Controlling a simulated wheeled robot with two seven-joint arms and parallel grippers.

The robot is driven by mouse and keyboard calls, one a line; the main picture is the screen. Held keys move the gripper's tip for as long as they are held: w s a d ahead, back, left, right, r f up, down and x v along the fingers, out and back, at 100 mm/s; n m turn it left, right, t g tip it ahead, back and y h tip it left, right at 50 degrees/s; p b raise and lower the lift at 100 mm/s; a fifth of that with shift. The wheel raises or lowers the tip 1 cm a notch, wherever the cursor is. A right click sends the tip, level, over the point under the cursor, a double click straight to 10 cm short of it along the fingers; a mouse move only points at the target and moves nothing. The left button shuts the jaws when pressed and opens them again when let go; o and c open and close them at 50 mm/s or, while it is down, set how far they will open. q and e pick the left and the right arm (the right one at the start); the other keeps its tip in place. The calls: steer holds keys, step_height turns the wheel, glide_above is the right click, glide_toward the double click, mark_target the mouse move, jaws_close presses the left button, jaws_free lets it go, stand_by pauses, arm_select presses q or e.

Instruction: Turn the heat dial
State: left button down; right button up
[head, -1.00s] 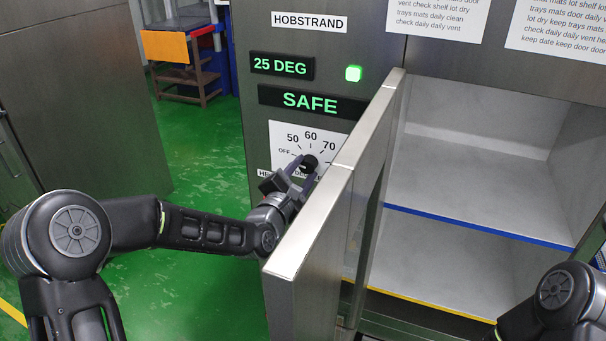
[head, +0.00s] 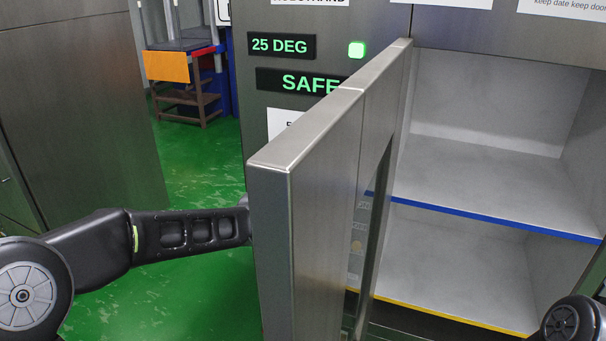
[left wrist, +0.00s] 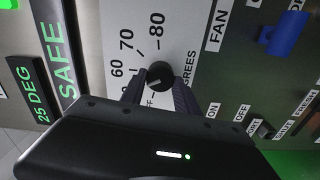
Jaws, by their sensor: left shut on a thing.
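The heat dial (left wrist: 160,72) is a black round knob on a white scale plate (left wrist: 120,20), seen in the left wrist view. Printed marks 60, 70 and 80 show around it; where its pointer stands is not clear. My left gripper (left wrist: 160,86) is shut on the dial, a finger on each side. In the head view the open cabinet door (head: 310,150) hides the dial and my left gripper; only a corner of the scale plate (head: 280,122) shows. My right gripper is out of view.
The displays read 25 DEG (head: 280,46) and SAFE (head: 305,82), with a lit green lamp (head: 356,50). The door stands between my left arm and the empty cabinet shelves (head: 480,190). A blue knob (left wrist: 284,34) and labelled switches sit beyond the dial.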

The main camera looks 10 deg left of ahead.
arm_select(q)
steer(key=shift+m+b, duration=2.2)
steer(key=shift+m, duration=4.5)
steer(key=shift+d, duration=0.1)
steer(key=c, duration=0.9)
jaws_free()
steer(key=shift+s+r, duration=0.1)
steer(key=s+a, duration=0.1)
steer(key=s, duration=0.6)
steer(key=shift+s+a+b, duration=0.25)
steer(key=shift+a+b, duration=0.05)
